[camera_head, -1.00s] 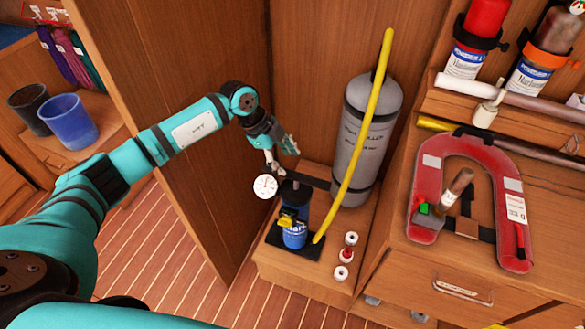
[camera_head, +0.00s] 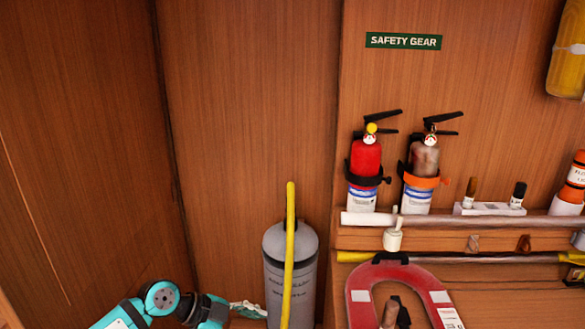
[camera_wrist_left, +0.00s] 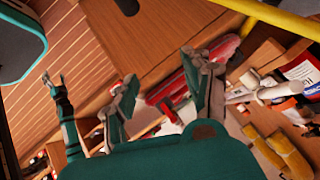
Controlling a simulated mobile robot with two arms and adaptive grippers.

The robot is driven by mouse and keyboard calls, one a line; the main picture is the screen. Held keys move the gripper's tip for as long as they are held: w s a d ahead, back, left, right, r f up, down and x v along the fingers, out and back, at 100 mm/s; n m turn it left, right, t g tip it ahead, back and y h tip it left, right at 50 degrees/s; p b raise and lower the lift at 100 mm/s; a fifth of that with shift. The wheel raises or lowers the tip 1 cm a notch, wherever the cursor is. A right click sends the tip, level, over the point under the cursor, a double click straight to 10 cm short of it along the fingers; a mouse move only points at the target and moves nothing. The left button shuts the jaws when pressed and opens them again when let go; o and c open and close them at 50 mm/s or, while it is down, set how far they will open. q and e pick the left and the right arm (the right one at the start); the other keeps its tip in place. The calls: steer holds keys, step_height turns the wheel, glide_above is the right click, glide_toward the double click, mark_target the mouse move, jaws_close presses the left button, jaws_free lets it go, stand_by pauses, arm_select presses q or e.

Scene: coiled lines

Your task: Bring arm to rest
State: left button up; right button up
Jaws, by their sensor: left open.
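My left arm (camera_head: 160,299) shows only at the bottom left of the head view. Its gripper (camera_head: 247,309) is partly cut off there, just left of the grey cylinder. In the left wrist view the two fingers of my left gripper (camera_wrist_left: 164,95) stand wide apart with nothing between them. Behind them are a red item (camera_wrist_left: 168,88) and wooden furniture. A slim teal part with a grey tip (camera_wrist_left: 56,100) shows at the left of that view.
The upper left wall is bare.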

arm_select(q)
steer(key=s+d+r+n+t+h, duration=0.25)
steer(key=d+r+t+h, duration=0.45)
steer(key=r, duration=0.5)
steer(key=a+f+n+t+y, duration=0.3)
steer(key=a+n+t+y, duration=0.1)
steer(key=a+n+y, duration=0.35)
steer(key=a+f+n+t+y, duration=0.2)
steer(key=a+n+t+y, duration=0.2)
steer(key=a+n+y, duration=0.3)
steer(key=s+a+f+n+g+y, duration=0.35)
steer(key=s+f+g, duration=0.25)
steer(key=s+f, duration=0.25)
steer(key=s+d+f+m+g+h, duration=0.1)
steer(key=s+f+g, duration=0.3)
steer(key=s, duration=0.6)
steer(key=s+d+f+m+g+h, duration=0.1)
steer(key=s+f+g, duration=0.4)
steer(key=s, duration=0.4)
step_height(320, 180, down, 24)
steer(key=s+a+f+g, duration=0.1)
steer(key=s+f, duration=0.7)
steer(key=f, duration=0.1)
steer(key=s+a+f+g, duration=0.1)
steer(key=s+a+f, duration=0.1)
steer(key=s+f, duration=0.7)
steer(key=shift+s+a+y, duration=0.25)
steer(key=shift+s+y, duration=0.05)
